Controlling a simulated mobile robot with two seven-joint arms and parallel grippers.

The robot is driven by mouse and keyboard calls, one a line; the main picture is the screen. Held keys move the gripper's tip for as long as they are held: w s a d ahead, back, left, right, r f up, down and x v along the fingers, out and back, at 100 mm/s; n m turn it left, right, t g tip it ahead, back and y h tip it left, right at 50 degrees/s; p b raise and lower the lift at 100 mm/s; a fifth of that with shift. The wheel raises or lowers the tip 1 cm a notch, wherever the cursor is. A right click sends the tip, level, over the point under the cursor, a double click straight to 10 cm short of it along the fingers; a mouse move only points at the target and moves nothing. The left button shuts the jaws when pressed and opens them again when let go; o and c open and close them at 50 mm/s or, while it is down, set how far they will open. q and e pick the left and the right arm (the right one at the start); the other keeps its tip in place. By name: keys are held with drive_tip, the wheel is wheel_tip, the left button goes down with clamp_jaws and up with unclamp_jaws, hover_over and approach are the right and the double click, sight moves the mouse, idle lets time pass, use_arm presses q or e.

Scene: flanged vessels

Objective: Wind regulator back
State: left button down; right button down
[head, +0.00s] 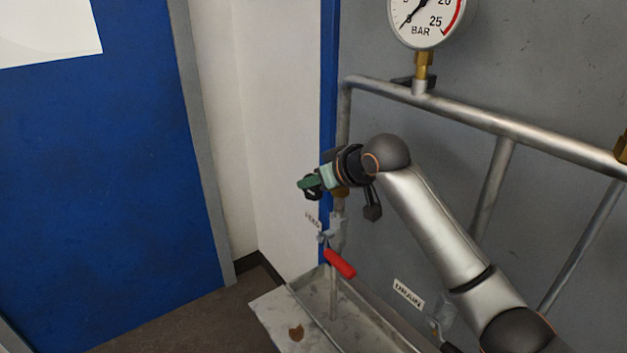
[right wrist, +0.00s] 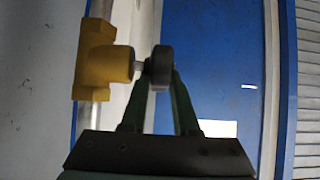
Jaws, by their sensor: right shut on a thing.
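The regulator shows in the right wrist view as a yellow-brass body (right wrist: 98,62) on a vertical pipe, with a short stem and a dark round knob (right wrist: 161,67). My right gripper (right wrist: 162,82) has its two green fingers on either side of the knob and is shut on it. In the head view my right gripper (head: 311,185) is at the left pipe, and it and my wrist hide most of the regulator. A bit of brass shows below my wrist. My left gripper is in neither view.
A pressure gauge (head: 427,18) stands above the horizontal pipe (head: 480,118). Below my right gripper are a valve with a red lever (head: 339,263) and a metal tray (head: 272,312). A blue door (head: 110,170) is at the left.

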drive_tip(key=c, duration=0.9)
unclamp_jaws()
drive_tip(key=shift+c, duration=0.2)
drive_tip(key=shift+s, duration=0.1)
drive_tip(key=b+v, duration=0.2)
drive_tip(key=v, duration=1)
drive_tip(key=shift+r, duration=0.15)
drive_tip(key=shift+s+d, duration=0.1)
drive_tip(key=shift+d, duration=0.05)
